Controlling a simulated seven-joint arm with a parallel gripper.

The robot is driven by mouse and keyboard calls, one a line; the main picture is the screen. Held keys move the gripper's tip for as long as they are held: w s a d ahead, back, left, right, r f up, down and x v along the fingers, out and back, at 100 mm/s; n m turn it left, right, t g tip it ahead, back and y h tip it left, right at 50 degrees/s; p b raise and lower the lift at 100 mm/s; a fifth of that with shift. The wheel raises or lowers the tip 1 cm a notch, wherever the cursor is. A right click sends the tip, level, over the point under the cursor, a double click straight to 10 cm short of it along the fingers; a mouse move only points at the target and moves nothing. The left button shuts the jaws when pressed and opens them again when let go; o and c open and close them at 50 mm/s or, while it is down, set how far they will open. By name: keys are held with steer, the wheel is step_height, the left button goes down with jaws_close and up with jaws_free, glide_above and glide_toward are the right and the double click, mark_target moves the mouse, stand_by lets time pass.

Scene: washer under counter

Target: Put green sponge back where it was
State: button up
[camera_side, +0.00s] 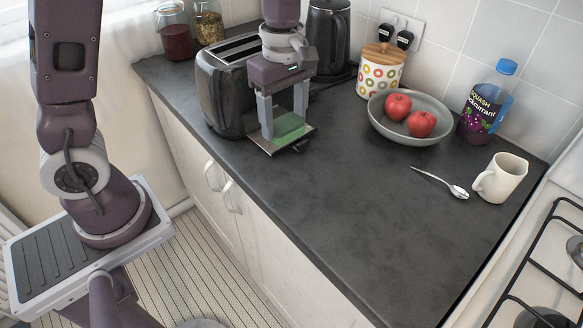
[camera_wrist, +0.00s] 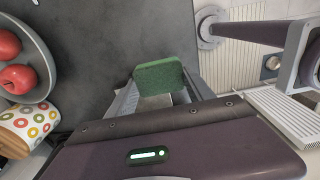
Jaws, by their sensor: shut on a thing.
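The green sponge (camera_side: 289,124) is between the fingers of my gripper (camera_side: 283,130), low over the counter in front of the toaster. My gripper points down and is shut on it. In the wrist view the sponge (camera_wrist: 158,75) shows as a textured green block between the fingertips, over the dark counter near its front edge. A thin grey flat piece (camera_side: 274,145) shows just under the sponge; I cannot tell whether the sponge rests on it.
A black toaster (camera_side: 219,97) stands close behind the gripper, with a kettle (camera_side: 327,35) further back. A patterned jar (camera_side: 380,73), a grey bowl (camera_side: 432,135) with two red apples, a squash bottle (camera_side: 484,105), a spoon (camera_side: 440,183) and a mug (camera_side: 501,179) stand rightward. The counter's middle (camera_side: 350,190) is clear.

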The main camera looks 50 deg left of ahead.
steer(key=d+f, duration=0.1)
steer(key=f, duration=0.2)
steer(key=s+d+f, duration=0.1)
steer(key=d+f, duration=0.1)
steer(key=f, duration=0.1)
steer(key=d+f, duration=0.1)
steer(key=f, duration=0.2)
steer(key=shift+s+d+f, duration=0.15)
steer(key=shift+d+f, duration=0.15)
steer(key=shift+f, duration=0.05)
steer(key=shift+f, duration=0.1)
steer(key=o, duration=1.3)
